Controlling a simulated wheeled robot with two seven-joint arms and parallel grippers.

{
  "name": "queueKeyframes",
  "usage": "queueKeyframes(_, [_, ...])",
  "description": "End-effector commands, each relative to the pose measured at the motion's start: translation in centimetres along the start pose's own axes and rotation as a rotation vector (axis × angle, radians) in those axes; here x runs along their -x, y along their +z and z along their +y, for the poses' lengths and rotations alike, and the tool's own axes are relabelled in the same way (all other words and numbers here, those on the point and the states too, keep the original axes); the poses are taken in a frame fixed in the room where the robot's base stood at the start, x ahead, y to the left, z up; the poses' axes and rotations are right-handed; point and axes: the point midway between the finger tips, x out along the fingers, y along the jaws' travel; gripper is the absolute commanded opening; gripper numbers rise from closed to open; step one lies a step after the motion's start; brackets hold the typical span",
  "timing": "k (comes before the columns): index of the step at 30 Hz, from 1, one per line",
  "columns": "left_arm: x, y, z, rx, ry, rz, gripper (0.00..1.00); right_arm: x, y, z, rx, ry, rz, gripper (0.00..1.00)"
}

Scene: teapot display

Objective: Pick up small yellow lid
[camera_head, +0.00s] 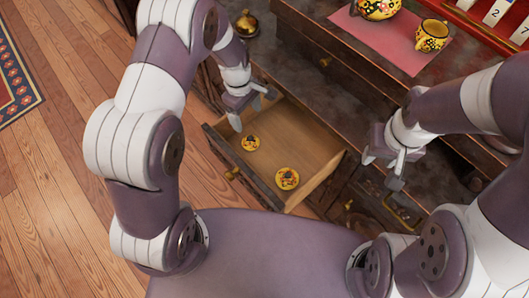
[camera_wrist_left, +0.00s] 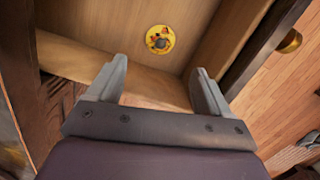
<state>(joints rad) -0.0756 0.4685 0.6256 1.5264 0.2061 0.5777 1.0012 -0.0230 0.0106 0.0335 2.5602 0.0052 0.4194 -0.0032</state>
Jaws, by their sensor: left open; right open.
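The small yellow lid (camera_head: 250,142) lies in the open wooden drawer (camera_head: 318,190), close to the drawer's front. It has a dark knob and a painted pattern. A larger yellow lid (camera_head: 287,179) lies in the same drawer, to its lower right. My left gripper (camera_head: 252,106) is open and empty above the drawer's far left part, up from the small lid in the head view. In the left wrist view a single yellow lid, seemingly the small one (camera_wrist_left: 159,39), shows beyond the open fingers (camera_wrist_left: 160,85). My right gripper (camera_head: 382,170) is open and empty, right of the drawer.
The drawer's walls stand around the lids, and a brass knob (camera_head: 232,174) is on its front. On the dark cabinet are a pink cloth (camera_head: 385,40), a yellow teapot (camera_head: 377,8) and a painted cup (camera_head: 432,36). A brass object (camera_head: 246,24) stands at the upper left.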

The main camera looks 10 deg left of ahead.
Motion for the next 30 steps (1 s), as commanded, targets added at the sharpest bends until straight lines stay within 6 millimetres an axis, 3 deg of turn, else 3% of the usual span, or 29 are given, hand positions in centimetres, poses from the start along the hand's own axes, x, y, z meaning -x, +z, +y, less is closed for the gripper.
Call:
queueKeyframes(6, [-4.9,0.0,-0.1,0.007,-0.004,-0.002,0.8,-1.2,0.1,0.0,0.0,0.0,0.001,0.43])
queueKeyframes(14, [-7.8,-0.1,0.0,0.004,-0.001,0.0,0.8,-1.9,0.2,0.0,0.0,0.0,0.0,0.43])
queueKeyframes(21, [-12.0,-0.2,-0.1,0.004,-0.002,0.0,0.8,-3.4,0.4,0.0,0.0,0.0,0.0,0.43])
queueKeyframes(28, [-12.2,-0.2,-0.1,0.003,0.001,0.001,0.8,-3.2,0.4,0.0,0.0,0.0,0.0,0.43])
queueKeyframes(30, [-12.2,-0.2,-0.1,0.003,0.001,0.001,0.57,-3.2,0.4,0.0,0.0,0.0,0.0,0.43])
